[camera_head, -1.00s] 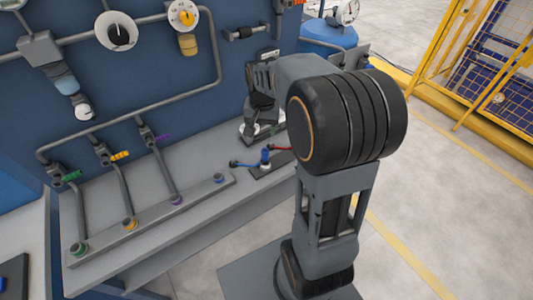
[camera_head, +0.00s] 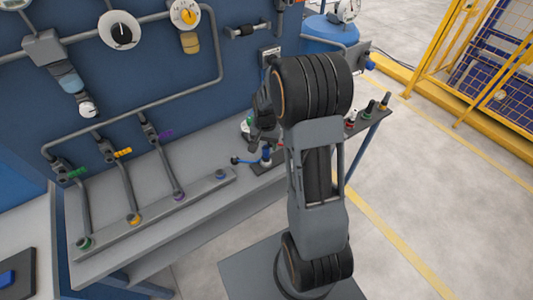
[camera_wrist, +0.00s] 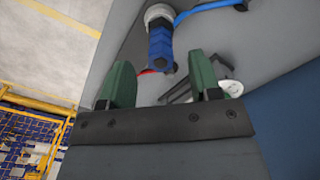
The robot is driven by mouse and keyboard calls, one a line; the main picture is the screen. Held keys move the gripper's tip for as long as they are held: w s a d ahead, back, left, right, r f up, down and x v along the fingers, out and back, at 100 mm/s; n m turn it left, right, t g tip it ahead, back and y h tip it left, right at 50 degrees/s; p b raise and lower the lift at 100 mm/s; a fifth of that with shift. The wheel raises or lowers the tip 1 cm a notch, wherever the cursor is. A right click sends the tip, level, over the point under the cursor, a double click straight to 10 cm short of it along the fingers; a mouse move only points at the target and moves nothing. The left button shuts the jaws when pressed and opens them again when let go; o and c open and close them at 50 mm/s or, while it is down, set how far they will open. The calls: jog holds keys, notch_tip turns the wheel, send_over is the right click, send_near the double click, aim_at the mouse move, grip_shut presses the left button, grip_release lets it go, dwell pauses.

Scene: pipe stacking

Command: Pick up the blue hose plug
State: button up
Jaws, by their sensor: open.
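The blue hose plug (camera_head: 266,156) stands upright on a small dark base on the grey bench in the head view, just left of my arm. In the wrist view the blue plug (camera_wrist: 161,45) shows beyond the fingertips, with a pale collar at its upper end. My gripper (camera_wrist: 162,80) has two green fingers spread apart, with nothing held between them. The plug lies ahead of the gap, roughly in line with it. In the head view my gripper (camera_head: 262,125) is dark and partly hidden behind my arm, close to the plug.
A blue hose (camera_wrist: 205,8) and a red piece lie close to the plug. A grey rail (camera_head: 155,212) with several pipe fittings runs along the bench on the left. Several small fittings (camera_head: 368,108) stand on the bench's right end. A blue wall panel stands behind.

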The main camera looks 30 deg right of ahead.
aim_at(266, 147)
jog(key=shift+w+d+f, duration=0.1)
jog(key=shift+f, duration=1.5)
jog(key=shift+c, duration=0.2)
grip_shut()
